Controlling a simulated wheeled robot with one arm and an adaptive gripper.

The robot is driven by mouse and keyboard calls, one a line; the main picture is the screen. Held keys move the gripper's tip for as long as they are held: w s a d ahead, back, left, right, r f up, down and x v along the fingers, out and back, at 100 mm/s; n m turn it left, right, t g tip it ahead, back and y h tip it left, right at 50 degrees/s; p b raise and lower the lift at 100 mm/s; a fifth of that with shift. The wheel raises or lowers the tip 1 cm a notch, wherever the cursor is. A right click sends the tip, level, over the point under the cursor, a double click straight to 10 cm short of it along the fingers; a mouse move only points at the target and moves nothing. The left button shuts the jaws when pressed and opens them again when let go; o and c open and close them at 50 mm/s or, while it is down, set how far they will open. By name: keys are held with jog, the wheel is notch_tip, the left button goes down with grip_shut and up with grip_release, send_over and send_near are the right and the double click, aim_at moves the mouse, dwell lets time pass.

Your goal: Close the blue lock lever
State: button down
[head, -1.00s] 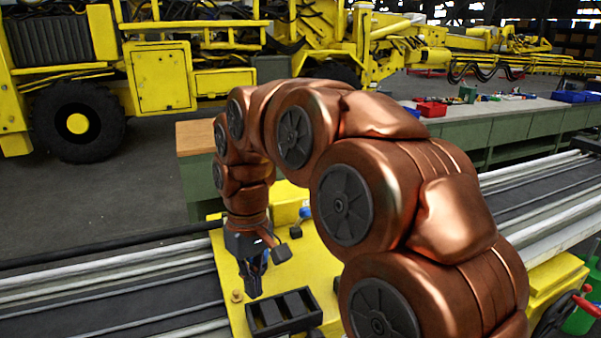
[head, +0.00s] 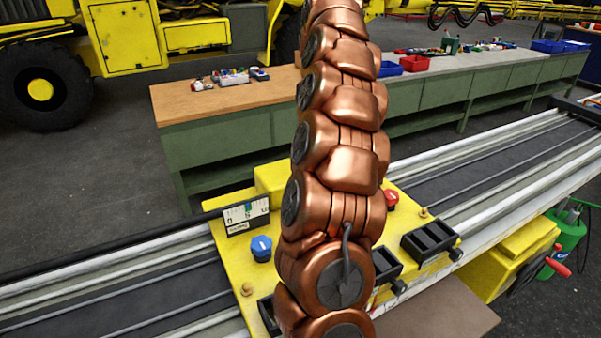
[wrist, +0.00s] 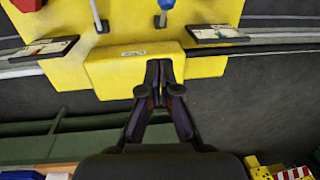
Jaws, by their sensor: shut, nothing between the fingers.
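The blue lock lever (head: 261,248) stands at the left of the yellow carriage (head: 230,250) in the head view, beside a small scale plate. In the wrist view a blue part (wrist: 166,4) is cut off at the top edge, with a pale rod below it. My gripper (wrist: 165,72) is shut and empty in the wrist view. Its fingertips appear over the edge of the yellow block, apart from the blue part. I cannot tell their height above the block. In the head view my arm rises past the top edge, and the gripper is not seen there.
A red knob (head: 391,198) and a black slotted holder (head: 430,242) are on the carriage's right. A scale plate (head: 246,215) stands behind the blue lever. A green workbench (head: 230,125) is behind the rails. My arm hides the carriage's middle.

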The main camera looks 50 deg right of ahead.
notch_tip(320, 180, down, 13)
jog(key=s+a+b, duration=0.1)
jog(key=a+b, duration=0.1)
jog(key=b, duration=0.1)
jog(key=shift+s+a+r+b, duration=0.2)
jog(key=shift+s+a+b, duration=0.15)
jog(key=shift+s+a, duration=0.05)
dwell(0.6)
jog(key=shift+a+f, duration=0.1)
jog(key=shift+f, duration=0.05)
dwell(0.5)
